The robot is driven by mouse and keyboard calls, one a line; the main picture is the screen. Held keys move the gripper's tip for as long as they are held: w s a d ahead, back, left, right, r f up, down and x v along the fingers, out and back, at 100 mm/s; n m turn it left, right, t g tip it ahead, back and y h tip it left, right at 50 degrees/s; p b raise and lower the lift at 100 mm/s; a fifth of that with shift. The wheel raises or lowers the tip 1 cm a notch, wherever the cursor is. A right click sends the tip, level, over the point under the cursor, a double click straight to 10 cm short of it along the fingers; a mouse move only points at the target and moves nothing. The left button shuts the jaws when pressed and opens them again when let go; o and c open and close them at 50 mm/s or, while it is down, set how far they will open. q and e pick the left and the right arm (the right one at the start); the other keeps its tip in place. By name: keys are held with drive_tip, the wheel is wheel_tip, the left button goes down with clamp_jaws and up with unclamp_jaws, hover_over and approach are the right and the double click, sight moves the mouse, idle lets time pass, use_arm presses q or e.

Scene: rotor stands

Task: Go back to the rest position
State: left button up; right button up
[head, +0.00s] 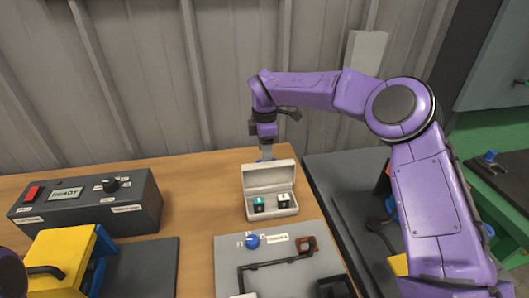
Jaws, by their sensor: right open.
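My right gripper (266,155) points down just behind the open lid of a small white box (283,214) on the wooden table. The lid partly hides its fingertips, and I see nothing held in it. My purple right arm reaches in from the right edge and bends over the table. Two small dark cubes, one with a teal top (259,204) and one with a white top (284,200), sit in the box.
A grey control box (140,206) with a red switch and a black knob stands at the left. A yellow device (58,258) is in front of it. A grey panel (228,252) with a blue knob lies below the white box. Bare table lies between control box and white box.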

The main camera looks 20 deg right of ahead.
drive_tip(key=shift+r+p, duration=0.45)
drive_tip(key=shift+r, duration=0.95)
